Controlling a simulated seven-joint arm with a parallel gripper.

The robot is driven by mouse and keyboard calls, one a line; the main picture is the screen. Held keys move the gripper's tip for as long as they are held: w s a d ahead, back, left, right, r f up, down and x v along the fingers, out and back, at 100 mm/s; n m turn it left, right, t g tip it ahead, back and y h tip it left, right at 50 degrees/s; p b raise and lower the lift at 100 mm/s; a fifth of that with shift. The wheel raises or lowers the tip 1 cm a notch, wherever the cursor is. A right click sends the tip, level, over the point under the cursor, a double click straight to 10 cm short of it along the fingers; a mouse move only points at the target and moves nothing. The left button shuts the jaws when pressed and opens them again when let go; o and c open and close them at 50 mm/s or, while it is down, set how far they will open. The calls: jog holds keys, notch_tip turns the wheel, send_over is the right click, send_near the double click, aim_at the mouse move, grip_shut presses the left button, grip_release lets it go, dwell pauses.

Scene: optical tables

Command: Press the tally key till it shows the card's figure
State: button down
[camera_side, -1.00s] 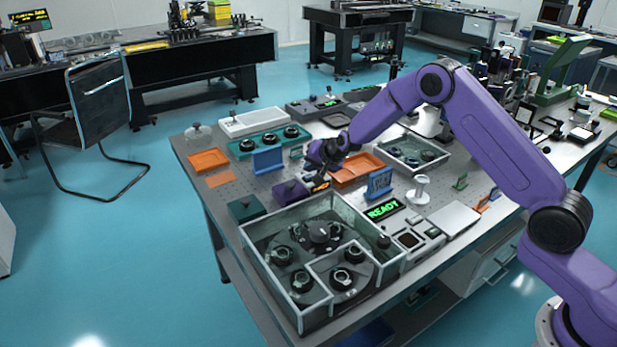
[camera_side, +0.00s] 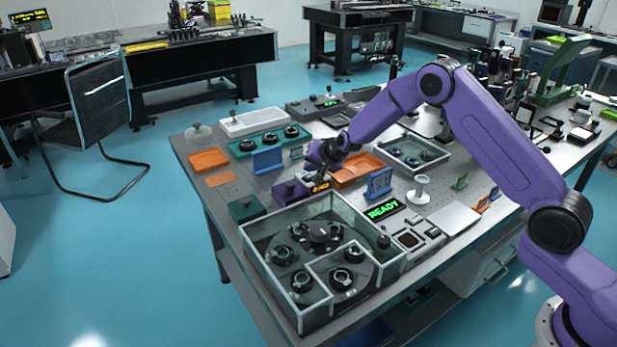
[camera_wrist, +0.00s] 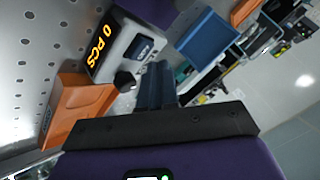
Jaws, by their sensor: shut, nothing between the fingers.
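The tally counter is a grey box in the wrist view (camera_wrist: 122,50), with an amber display reading "0 PCS" and a dark blue key (camera_wrist: 143,47) on its top. In the side view its amber display (camera_side: 320,187) shows just below my gripper (camera_side: 322,176). In the wrist view my gripper (camera_wrist: 156,68) is shut and empty, with its fingertips close beside the key; I cannot tell whether they touch it. A blue stand (camera_side: 380,183) right of the counter may be the card; its figure is too small to read.
An orange tray (camera_side: 357,170) lies behind the counter. A glass-walled enclosure (camera_side: 345,213) with dark round parts fills the front of the table. A green "READY" sign (camera_side: 384,209) stands to the right. A dark green box (camera_side: 247,208) sits at the left.

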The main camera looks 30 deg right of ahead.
jog(key=shift+f, duration=0.25)
jog(key=shift+f, duration=0.2)
jog(key=shift+f, duration=0.45)
dwell(0.8)
jog(key=shift+r, duration=0.85)
jog(key=shift+r, duration=2.55)
